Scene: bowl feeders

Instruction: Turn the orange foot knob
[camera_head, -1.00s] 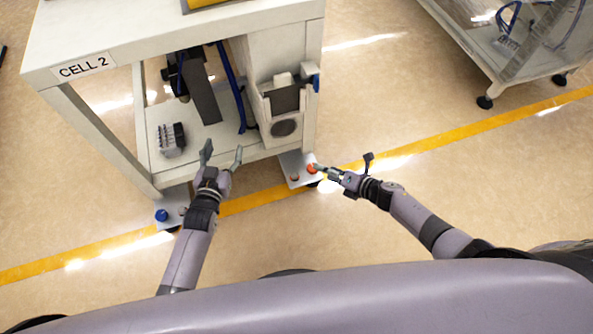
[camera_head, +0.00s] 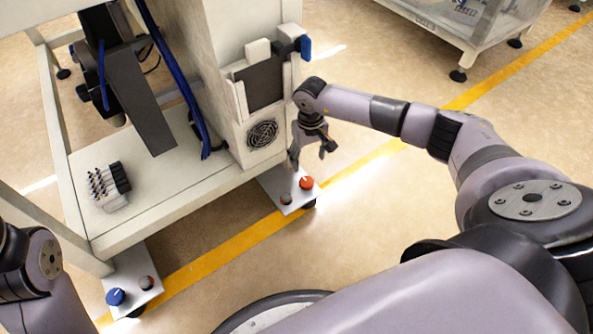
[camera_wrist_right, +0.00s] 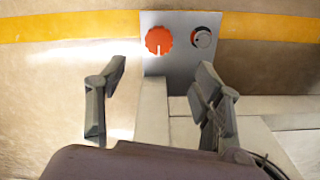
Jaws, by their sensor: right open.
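The orange foot knob (camera_head: 306,182) sits on a light metal foot plate (camera_head: 270,183) at the cart's near right corner. In the right wrist view the knob (camera_wrist_right: 159,40) is round and ridged, with a white mark pointing down the picture. My right gripper (camera_head: 311,158) is just above the knob in the head view, fingers downward. In the wrist view it is open and empty (camera_wrist_right: 161,72); the knob appears beyond the gap between the fingers, apart from them. My left arm shows at the lower left, but its gripper is out of view.
A smaller dark knob (camera_head: 286,198) shares the plate. Another foot plate has a blue knob (camera_head: 115,297). The cart's white housing (camera_head: 215,90) rises close beside the right gripper. A terminal block (camera_head: 108,186) lies on the cart's lower shelf (camera_head: 165,185). Floor right of the knob is clear.

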